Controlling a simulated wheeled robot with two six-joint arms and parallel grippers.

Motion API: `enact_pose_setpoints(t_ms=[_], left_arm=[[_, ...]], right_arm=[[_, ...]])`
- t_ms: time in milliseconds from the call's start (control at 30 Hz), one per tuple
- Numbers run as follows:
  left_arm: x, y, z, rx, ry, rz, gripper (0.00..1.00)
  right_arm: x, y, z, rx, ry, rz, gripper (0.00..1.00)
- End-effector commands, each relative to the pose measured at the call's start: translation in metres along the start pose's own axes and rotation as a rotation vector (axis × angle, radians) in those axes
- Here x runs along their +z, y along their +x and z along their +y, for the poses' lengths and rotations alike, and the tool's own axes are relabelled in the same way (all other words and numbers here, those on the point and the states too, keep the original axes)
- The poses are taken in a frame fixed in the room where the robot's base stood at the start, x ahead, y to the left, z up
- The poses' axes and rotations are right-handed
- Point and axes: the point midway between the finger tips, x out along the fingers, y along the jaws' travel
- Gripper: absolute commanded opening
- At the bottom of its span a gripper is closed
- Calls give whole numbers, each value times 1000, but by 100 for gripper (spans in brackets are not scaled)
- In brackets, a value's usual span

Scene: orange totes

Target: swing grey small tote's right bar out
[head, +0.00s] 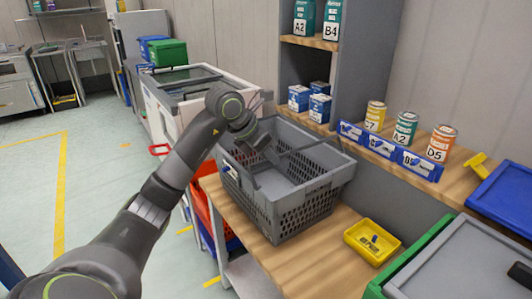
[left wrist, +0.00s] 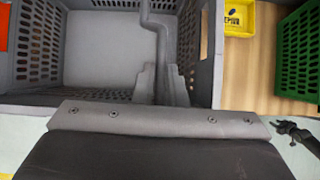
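The grey small tote (head: 290,208) stands upright on the wooden bench, open at the top, with slotted walls. Its right bar (head: 306,147) is a thin grey rod that runs from my left gripper (head: 273,158) to the tote's far right side. In the left wrist view the cranked bar (left wrist: 161,45) passes between the two fingers of my left gripper (left wrist: 161,82), which look closed around it. The tote's floor (left wrist: 105,60) looks bare where it shows. What seems to be my right gripper (left wrist: 287,127) shows small and dark at the right edge of the left wrist view.
A yellow bin (head: 357,241) sits right of the tote, and a green tote with a grey lid (head: 470,262) is at the lower right. A shelf with cans (head: 405,128) and a blue label rail (head: 388,151) stands behind. Bare bench lies in front of the yellow bin.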

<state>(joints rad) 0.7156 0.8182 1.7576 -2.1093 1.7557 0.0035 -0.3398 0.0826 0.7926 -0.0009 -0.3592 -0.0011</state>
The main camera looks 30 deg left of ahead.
Motion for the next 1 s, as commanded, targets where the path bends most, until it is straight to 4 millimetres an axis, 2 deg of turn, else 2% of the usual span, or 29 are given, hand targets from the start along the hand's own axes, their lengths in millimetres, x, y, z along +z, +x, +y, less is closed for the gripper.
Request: enact_pose_setpoints(t_ms=[100,433,733,1000], left_arm=[[2,-3,-7,-3,1,0,7],[2,-2,-9,-3,1,1,7],[4,-4,-31,-4,1,1,7],[4,-4,-32,-1,0,0,7]], right_arm=[[0,-3,0,0,0,0,36],[0,-2,0,0,0,0,36],[0,-4,0,0,0,0,36],[0,-4,0,0,0,0,36]])
